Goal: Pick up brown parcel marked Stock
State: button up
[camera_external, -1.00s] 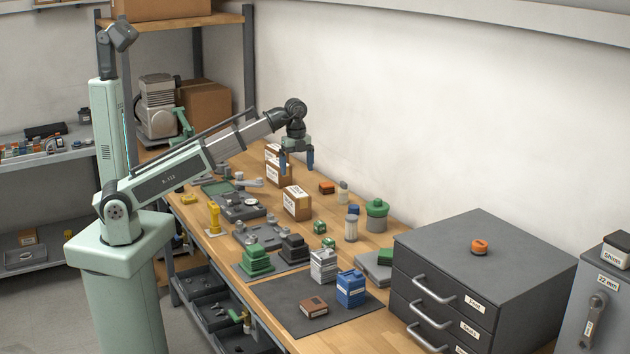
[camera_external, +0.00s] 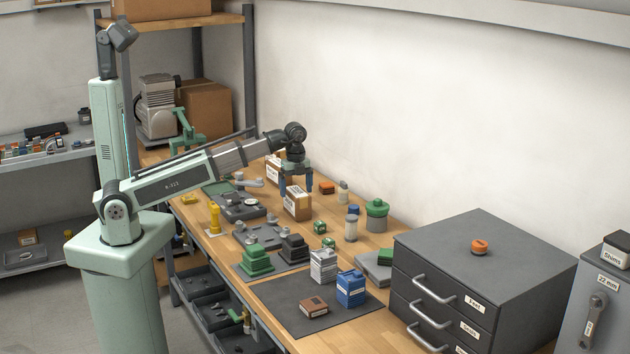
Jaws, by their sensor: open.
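Two brown parcels with white labels stand on the wooden bench in the external view. The nearer parcel (camera_external: 297,207) is upright, and the farther parcel (camera_external: 274,172) stands behind it to the left. The label print is too small to read, so I cannot tell which one says Stock. My gripper (camera_external: 296,190) points down, open, with its blue fingers at the top of the nearer parcel, one towards each side. I cannot tell whether the fingers touch it. My gripper partly covers the nearer parcel's top.
An orange block (camera_external: 327,187) and a small pale bottle (camera_external: 343,192) stand right of the nearer parcel. A grey tray of parts (camera_external: 240,207) lies to its left. A grey drawer cabinet (camera_external: 490,255) stands right.

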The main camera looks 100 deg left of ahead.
jog(key=shift+a+f, duration=0.15)
jog(key=shift+f, duration=1.1)
jog(key=shift+a+f, duration=0.15)
jog(key=shift+f, duration=1.1)
jog(key=c, duration=1.2)
jog(key=shift+r, duration=0.15)
jog(key=shift+c, duration=0.2)
